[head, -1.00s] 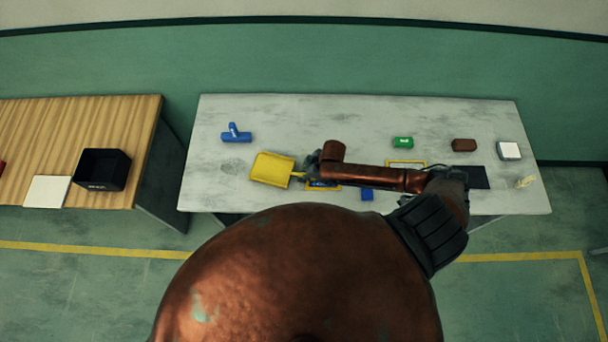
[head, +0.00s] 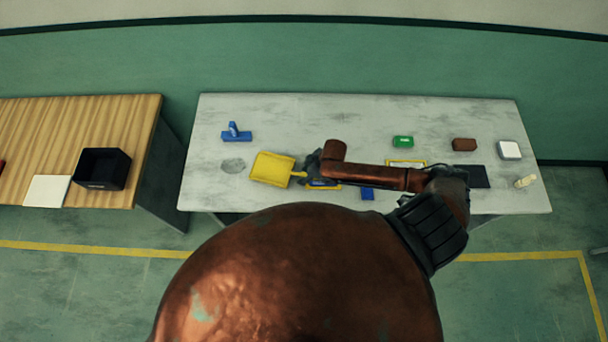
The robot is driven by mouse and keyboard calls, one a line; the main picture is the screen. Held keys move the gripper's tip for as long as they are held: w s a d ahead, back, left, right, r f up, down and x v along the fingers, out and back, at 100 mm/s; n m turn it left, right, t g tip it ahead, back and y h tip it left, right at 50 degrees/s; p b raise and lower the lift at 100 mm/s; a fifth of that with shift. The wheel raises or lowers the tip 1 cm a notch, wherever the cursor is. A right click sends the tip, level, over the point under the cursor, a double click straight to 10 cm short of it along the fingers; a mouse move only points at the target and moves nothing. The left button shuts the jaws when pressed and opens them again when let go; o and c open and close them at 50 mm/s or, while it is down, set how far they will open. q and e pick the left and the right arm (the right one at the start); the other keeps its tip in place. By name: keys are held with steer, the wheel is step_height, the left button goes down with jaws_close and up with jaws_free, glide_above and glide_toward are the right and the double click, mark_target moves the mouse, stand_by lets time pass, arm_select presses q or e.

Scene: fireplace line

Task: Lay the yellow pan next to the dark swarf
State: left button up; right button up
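The yellow pan (head: 272,168) lies on or just above the grey table, left of its middle, with its handle pointing right. The dark swarf (head: 233,165) is a flat grey patch on the tabletop, just left of the pan with a small gap between. My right gripper (head: 306,172) is at the end of the pan's handle. Its fingers are small and partly hidden by my arm, so I cannot tell whether they grip the handle. My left gripper is not in view.
Blue pieces (head: 236,134) lie behind the swarf. A green block (head: 403,142), a brown block (head: 464,145) and a white-topped block (head: 509,150) stand at the right. A small blue block (head: 367,194) is near the front edge. A black bin (head: 101,169) stands on the wooden table.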

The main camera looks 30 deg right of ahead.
steer(key=v, duration=1.1)
steer(key=shift+r, duration=0.25)
